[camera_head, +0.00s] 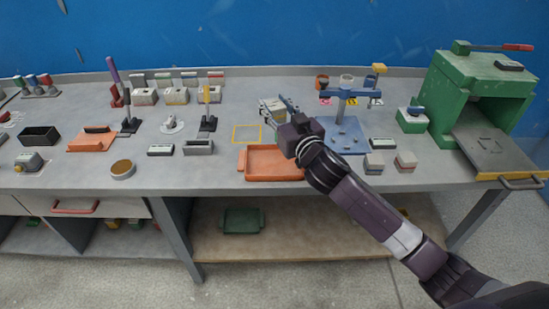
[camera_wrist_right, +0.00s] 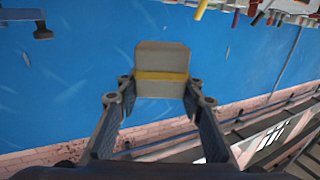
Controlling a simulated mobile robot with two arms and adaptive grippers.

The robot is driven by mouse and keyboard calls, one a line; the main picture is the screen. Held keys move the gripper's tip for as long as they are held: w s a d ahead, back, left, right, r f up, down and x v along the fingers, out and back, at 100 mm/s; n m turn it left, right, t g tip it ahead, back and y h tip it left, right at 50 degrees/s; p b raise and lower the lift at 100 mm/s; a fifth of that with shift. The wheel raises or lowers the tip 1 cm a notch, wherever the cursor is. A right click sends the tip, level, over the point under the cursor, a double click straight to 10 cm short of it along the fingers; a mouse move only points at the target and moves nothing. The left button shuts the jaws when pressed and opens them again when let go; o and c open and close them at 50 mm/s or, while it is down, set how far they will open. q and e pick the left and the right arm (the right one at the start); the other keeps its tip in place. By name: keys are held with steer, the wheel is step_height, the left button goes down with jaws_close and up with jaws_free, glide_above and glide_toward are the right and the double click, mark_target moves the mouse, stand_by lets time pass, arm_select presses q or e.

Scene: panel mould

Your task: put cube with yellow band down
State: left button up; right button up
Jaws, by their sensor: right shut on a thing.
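The cube with the yellow band (camera_wrist_right: 161,56) is pale grey with a yellow stripe across its middle. My right gripper (camera_wrist_right: 160,88) is shut on it, one finger on each side. In the head view the cube (camera_head: 268,113) is at the tip of my right gripper (camera_head: 279,110), behind the orange tray and right of a yellow-outlined square (camera_head: 247,134) on the bench. I cannot tell how high the cube is above the bench. My left gripper is in neither view.
The orange tray (camera_head: 262,178) lies near the bench's front edge, under my right gripper. A blue fixture (camera_head: 342,148) stands close on the right, with a green press (camera_head: 455,95) beyond. A grey slotted block (camera_head: 198,147) and a black-based yellow-handled tool (camera_head: 207,122) stand left of the square.

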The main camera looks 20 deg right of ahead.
step_height(320, 180, down, 12)
steer(key=shift+f+b, duration=0.2)
steer(key=shift+b, duration=0.7)
step_height(320, 180, down, 4)
steer(key=shift+f+b, duration=0.1)
steer(key=shift+b, duration=0.65)
steer(key=shift+f, duration=0.1)
steer(key=shift+f, duration=0.15)
steer(key=o, duration=1.2)
steer(key=shift+o, duration=0.2)
